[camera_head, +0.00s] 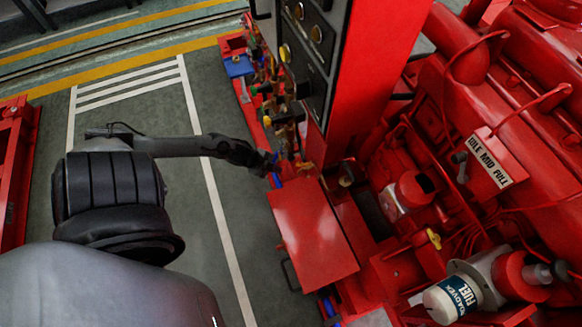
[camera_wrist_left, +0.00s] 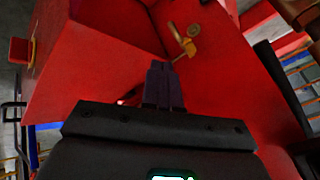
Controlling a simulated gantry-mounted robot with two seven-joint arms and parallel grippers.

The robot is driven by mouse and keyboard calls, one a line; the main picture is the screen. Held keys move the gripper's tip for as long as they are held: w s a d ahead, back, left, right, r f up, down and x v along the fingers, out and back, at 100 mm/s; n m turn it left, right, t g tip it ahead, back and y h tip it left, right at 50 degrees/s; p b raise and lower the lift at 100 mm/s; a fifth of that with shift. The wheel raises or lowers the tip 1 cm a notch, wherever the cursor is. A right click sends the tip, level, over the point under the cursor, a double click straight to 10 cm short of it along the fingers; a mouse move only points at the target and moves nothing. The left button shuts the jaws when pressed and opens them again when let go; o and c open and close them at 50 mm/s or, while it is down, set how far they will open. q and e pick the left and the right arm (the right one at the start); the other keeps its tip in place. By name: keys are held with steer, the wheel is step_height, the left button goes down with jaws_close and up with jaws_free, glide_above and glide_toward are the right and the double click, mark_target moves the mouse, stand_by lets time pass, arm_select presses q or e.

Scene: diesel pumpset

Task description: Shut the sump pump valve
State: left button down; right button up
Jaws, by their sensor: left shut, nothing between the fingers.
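My left arm reaches in from the left in the head view, and its gripper (camera_head: 268,164) is at the pumpset's near side, close to the foot of the tall red panel. In the left wrist view the fingers (camera_wrist_left: 164,72) are shut with nothing between them. A small brass-coloured lever valve (camera_wrist_left: 184,42) sits on a red surface just beyond the fingertips; contact cannot be told. I cannot read a label that marks it as the sump pump valve. A yellowish fitting (camera_head: 304,165) shows beside the gripper in the head view. My right gripper is out of view.
A row of coloured valves and fittings (camera_head: 268,92) runs along the base beyond the gripper. The control panel (camera_head: 308,45) rises behind it. A flat red box (camera_head: 312,232) lies nearer. The red engine (camera_head: 500,110) fills the right; floor (camera_head: 140,120) at left is clear.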

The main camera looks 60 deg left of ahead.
mark_target(304, 164)
arm_select(q)
steer(key=w+f+b, duration=0.4)
steer(key=w, duration=0.3)
steer(key=shift+a+f, duration=0.25)
steer(key=shift+a, duration=0.2)
